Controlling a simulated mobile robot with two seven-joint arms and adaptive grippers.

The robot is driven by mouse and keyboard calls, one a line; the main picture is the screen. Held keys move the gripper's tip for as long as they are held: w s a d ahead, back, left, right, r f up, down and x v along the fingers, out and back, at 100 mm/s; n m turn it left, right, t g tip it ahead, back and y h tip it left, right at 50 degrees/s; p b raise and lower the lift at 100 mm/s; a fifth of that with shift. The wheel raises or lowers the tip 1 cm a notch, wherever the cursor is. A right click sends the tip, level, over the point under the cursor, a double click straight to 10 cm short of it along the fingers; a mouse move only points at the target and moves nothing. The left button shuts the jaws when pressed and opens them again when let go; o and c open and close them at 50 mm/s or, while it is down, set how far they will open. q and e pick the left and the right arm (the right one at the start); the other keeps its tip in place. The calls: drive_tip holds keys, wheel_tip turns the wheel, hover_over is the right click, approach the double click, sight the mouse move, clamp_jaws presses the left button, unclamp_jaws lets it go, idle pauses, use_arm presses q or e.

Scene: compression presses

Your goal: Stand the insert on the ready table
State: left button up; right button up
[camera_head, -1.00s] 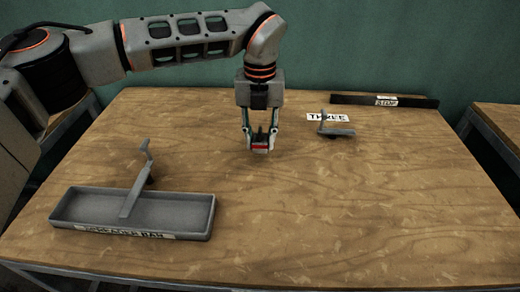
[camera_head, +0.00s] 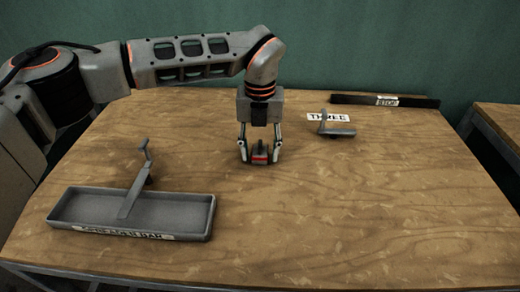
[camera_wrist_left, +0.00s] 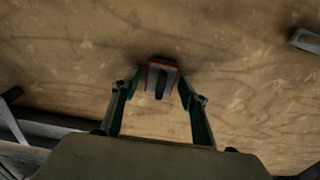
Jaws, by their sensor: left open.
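The insert (camera_head: 260,154) is a small grey block with a dark upright part and a red band. It stands upright on the wooden table (camera_head: 330,215), near the table's middle. My left gripper (camera_head: 260,152) reaches down over it, with one finger on each side. In the left wrist view the insert (camera_wrist_left: 161,79) lies between the open fingertips (camera_wrist_left: 159,90), with a gap on both sides. My right gripper is not in view.
A grey tray (camera_head: 185,216) labelled spreader bar, with a crank-shaped bar (camera_head: 133,193) across it, is at front left. A grey bracket (camera_head: 338,131) stands by the THREE label (camera_head: 328,117). A black STOP bar (camera_head: 360,99) lies along the back. The front right is clear.

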sight(260, 145)
use_arm(q)
drive_tip(key=shift+r, duration=0.35)
wheel_tip(260, 145, up, 10)
drive_tip(key=shift+r+p, duration=0.2)
drive_tip(key=shift+p, duration=0.45)
drive_tip(key=shift+r, duration=0.6)
